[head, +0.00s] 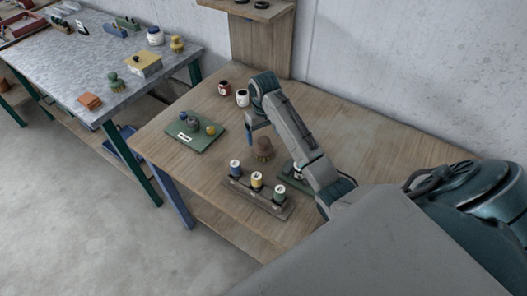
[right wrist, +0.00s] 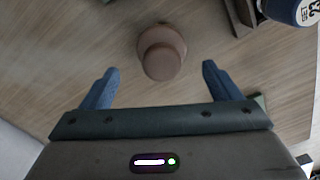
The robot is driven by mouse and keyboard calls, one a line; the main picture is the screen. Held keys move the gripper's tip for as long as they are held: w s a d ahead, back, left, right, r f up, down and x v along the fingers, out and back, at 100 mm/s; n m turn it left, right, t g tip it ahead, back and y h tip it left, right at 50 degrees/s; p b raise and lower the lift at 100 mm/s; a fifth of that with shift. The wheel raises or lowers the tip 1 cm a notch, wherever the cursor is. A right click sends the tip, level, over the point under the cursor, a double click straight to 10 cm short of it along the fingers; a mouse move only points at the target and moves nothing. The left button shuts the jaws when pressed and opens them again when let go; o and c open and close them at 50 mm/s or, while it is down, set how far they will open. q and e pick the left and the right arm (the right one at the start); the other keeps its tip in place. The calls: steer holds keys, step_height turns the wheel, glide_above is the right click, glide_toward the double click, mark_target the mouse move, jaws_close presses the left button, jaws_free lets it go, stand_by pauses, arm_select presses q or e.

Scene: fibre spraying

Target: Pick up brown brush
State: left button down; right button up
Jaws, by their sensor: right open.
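The brown brush (head: 263,148) stands on the wooden table, behind the rack of small bottles. In the right wrist view the brush (right wrist: 161,52) is a round brown shape, ahead of the space between my two blue fingers. My right gripper (right wrist: 160,88) is open and empty, with the brush just beyond its fingertips and not between them. In the head view my right gripper (head: 250,130) is partly hidden by its own arm, close to the left of the brush. My left gripper is not in view.
A wooden rack (head: 245,198) with three bottles stands in front of the brush. A green board (head: 184,140) with small knobs lies to the left. Two jars (head: 233,92) stand behind. A grey-topped table (head: 62,72) is further left.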

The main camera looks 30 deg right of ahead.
mark_target(264, 140)
step_height(264, 140, down, 2)
steer(key=shift+s+a+f+p, duration=0.1)
steer(key=shift+f+p, duration=0.1)
steer(key=shift+p, duration=1.05)
step_height(264, 140, down, 3)
steer(key=shift+r+p, duration=0.15)
steer(key=shift+p, duration=0.2)
steer(key=c, duration=0.8)
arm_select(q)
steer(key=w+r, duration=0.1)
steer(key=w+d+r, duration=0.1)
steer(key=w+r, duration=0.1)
arm_select(e)
steer(key=c, duration=0.3)
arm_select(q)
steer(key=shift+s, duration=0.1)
